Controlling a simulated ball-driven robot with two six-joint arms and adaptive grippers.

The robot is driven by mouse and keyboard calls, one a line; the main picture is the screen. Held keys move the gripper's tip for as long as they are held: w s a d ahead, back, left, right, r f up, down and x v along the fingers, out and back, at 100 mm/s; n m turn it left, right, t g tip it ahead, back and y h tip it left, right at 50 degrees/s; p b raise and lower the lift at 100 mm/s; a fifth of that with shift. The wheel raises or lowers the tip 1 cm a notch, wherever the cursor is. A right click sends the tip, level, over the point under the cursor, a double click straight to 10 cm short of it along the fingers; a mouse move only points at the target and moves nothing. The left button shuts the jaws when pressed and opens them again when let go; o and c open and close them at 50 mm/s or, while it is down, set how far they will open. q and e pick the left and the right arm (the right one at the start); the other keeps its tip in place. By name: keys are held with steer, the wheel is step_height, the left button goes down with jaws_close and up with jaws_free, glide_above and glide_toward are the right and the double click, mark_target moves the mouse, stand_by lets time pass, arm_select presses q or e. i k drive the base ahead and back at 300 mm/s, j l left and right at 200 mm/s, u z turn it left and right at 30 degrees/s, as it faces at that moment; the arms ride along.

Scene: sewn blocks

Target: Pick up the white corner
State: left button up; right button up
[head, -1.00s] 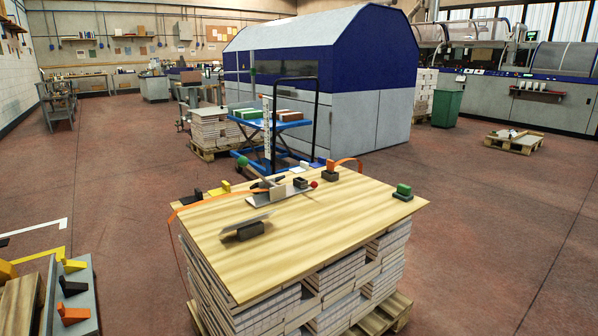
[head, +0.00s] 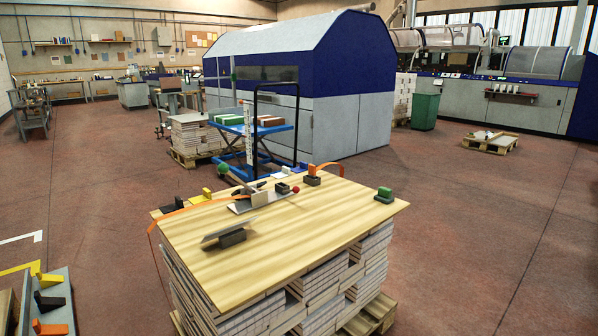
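A small white piece (head: 282,172), which looks like the white corner, sits at the far edge of the wooden tabletop (head: 290,238). It is small and partly behind other items, so its exact shape is hard to tell. Neither of my grippers shows in the head view.
The tabletop rests on stacked blocks. It also bears a black piece (head: 172,205), a yellow piece (head: 207,193), an orange strap, a dark block (head: 232,238), a red ball (head: 295,189) and a green piece (head: 384,195). A blue lift cart (head: 282,129) stands behind.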

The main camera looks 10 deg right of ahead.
mark_target(286, 171)
steer(key=i+l+z, duration=0.3)
steer(key=l+z, duration=0.15)
steer(key=i+l+z, duration=0.75)
steer(key=z, duration=0.15)
steer(key=i+l+z, duration=0.1)
steer(key=i+z, duration=0.35)
